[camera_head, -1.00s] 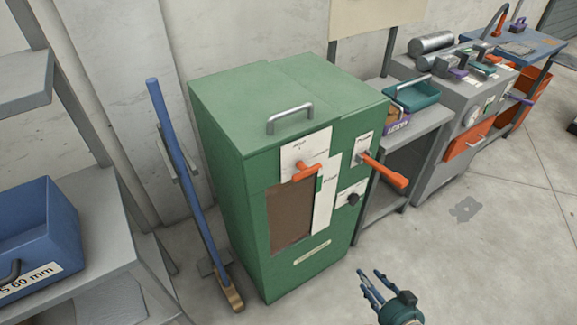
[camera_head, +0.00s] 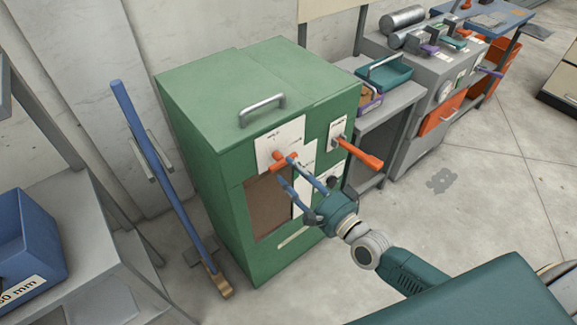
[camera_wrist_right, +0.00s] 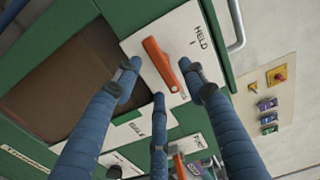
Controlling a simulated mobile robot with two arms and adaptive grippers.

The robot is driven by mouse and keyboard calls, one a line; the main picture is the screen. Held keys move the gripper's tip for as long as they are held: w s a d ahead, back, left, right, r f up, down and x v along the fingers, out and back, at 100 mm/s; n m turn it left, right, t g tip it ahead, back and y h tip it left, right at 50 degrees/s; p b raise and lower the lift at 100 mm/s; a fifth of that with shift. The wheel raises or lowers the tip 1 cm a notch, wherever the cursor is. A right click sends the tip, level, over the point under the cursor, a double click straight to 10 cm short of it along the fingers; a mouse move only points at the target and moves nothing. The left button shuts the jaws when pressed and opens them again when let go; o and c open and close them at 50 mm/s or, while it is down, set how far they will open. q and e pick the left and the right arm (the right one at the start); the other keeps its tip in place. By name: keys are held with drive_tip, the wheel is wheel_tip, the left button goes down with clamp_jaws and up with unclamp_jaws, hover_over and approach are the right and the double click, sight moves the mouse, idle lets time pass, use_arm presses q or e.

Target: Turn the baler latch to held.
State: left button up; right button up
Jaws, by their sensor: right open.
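The baler is a green cabinet (camera_head: 200,130) with a brown window in its front. Its latch, an orange handle (camera_head: 285,160), sits on a white plate at the upper front. In the right wrist view the latch (camera_wrist_right: 158,62) slants across the plate, and the word HELD (camera_wrist_right: 201,37) with a tick mark stands beside it. The latch does not point straight at that tick. My right gripper (camera_head: 289,173) is open in front of the latch. In the wrist view its blue fingers (camera_wrist_right: 158,80) spread around the latch's lower end; contact cannot be told. My left gripper is not in view.
A second orange lever (camera_head: 362,154) sticks out to the right of the latch, with a black knob (camera_head: 332,182) below it. A metal handle (camera_head: 262,109) is on the lid. A blue-handled broom (camera_head: 165,180) leans at the left. Open floor lies to the right.

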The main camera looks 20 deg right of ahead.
drive_tip(key=shift+x, duration=1.1)
clamp_jaws()
